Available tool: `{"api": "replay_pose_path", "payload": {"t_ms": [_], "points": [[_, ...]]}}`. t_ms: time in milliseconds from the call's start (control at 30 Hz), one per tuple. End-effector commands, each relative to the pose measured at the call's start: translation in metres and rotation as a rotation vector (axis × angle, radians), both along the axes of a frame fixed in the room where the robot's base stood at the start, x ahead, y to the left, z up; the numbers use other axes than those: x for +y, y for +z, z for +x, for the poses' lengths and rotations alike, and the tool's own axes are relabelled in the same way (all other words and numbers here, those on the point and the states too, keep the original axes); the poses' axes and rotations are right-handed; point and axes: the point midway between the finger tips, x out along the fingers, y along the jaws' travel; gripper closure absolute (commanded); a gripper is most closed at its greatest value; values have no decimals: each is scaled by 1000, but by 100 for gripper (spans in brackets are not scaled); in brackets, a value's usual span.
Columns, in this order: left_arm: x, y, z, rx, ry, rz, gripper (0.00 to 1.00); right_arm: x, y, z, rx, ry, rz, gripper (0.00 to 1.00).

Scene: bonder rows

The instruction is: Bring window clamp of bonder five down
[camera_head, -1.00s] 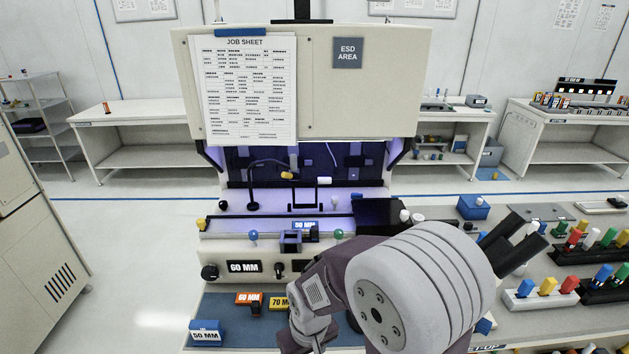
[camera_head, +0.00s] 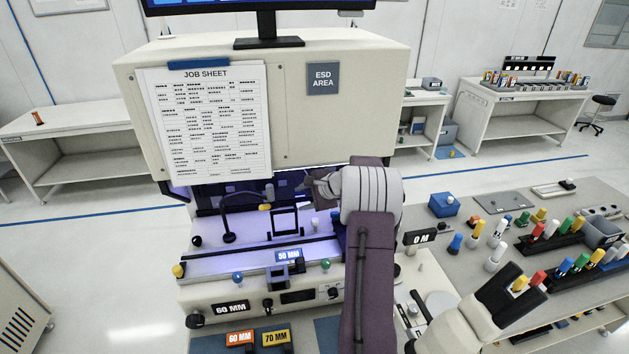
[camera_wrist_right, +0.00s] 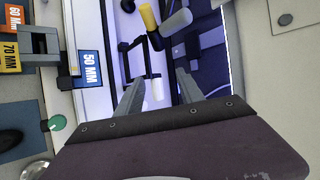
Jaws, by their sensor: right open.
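The bonder (camera_head: 135,100) stands in front of me, with a lit blue-violet work area under its hood. I see no bonder number that I can read. A black upright frame (camera_head: 285,222), which looks like the window clamp, stands in the work area; it also shows in the right wrist view (camera_wrist_right: 122,60). My right gripper (camera_head: 312,184) reaches in under the hood, above and right of the frame. In the right wrist view its fingers (camera_wrist_right: 158,90) are apart, with a white-tipped post (camera_wrist_right: 157,90) showing between them. I cannot tell contact. My left gripper is out of view.
The hood with its job sheet (camera_head: 205,125) overhangs the work area. A yellow-tipped black arm (camera_head: 230,222) stands left of the frame. A 50 MM block (camera_head: 288,256) and coloured knobs are in front. A side bench (camera_head: 590,215) with several coloured pegs is at right.

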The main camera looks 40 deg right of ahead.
Motion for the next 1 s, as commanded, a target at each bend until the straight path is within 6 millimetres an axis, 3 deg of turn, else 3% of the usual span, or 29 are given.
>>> {"api": "replay_pose_path", "payload": {"t_ms": [33,133,367,1000], "points": [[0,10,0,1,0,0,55,-17,-1,-12,16,-37,15,55],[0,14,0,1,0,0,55,-37,-7,-28,28,-84,27,55],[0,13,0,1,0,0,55,-45,-9,-34,30,-100,27,55],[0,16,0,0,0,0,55,-41,-62,24,30,-98,26,55]]}}
